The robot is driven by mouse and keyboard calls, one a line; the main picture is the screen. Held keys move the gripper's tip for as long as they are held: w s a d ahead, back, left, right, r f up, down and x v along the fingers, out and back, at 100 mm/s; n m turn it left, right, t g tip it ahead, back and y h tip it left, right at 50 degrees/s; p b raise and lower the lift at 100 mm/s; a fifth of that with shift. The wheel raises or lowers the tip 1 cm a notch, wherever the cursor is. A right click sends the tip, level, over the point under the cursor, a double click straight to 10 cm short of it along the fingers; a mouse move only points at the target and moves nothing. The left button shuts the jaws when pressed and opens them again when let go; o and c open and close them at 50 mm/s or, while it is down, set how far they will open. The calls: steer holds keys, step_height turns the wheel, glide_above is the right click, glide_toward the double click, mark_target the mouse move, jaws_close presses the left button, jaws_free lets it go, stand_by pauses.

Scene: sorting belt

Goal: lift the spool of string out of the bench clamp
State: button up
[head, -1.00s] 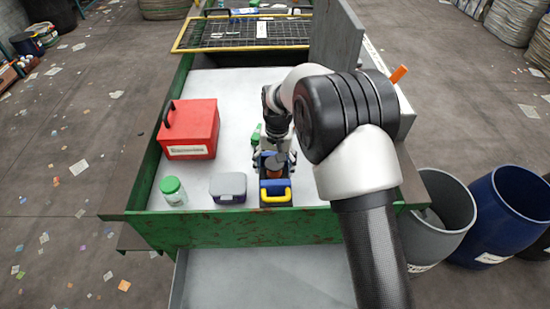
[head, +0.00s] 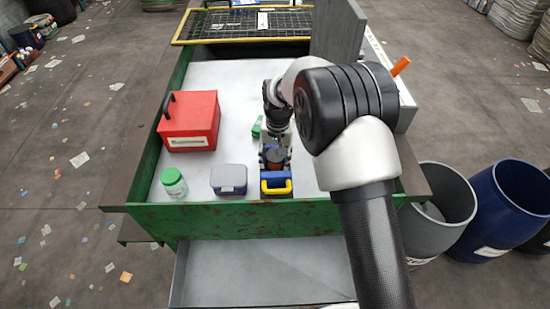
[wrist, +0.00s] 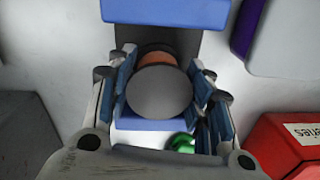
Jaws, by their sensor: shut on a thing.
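The spool of string (head: 275,160) shows orange-brown string and a dark end disc. In the wrist view its round grey end (wrist: 158,93) faces the camera, with a strip of orange string above it. The bench clamp (head: 276,184) is blue with a yellow handle, near the front edge of the table. Its blue parts (wrist: 165,12) show above and below the spool in the wrist view. My gripper (wrist: 160,95) is shut on the spool, with a finger on each side. I cannot tell whether the spool still touches the clamp jaws.
A grey lidded box (head: 229,178) and a green-capped jar (head: 174,183) stand left of the clamp. A red box (head: 190,122) is farther back left. A green object (head: 257,127) lies behind the clamp. The green table rim (head: 230,215) runs along the front.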

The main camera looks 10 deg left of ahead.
mark_target(275, 158)
steer(key=shift+c, duration=1.4)
steer(key=shift+s+r, duration=0.15)
steer(key=shift+s, duration=0.05)
steer(key=shift+s+d+r, duration=0.1)
steer(key=shift+s, duration=0.2)
steer(key=shift+r+p, duration=3.15)
steer(key=shift+r, duration=1.1)
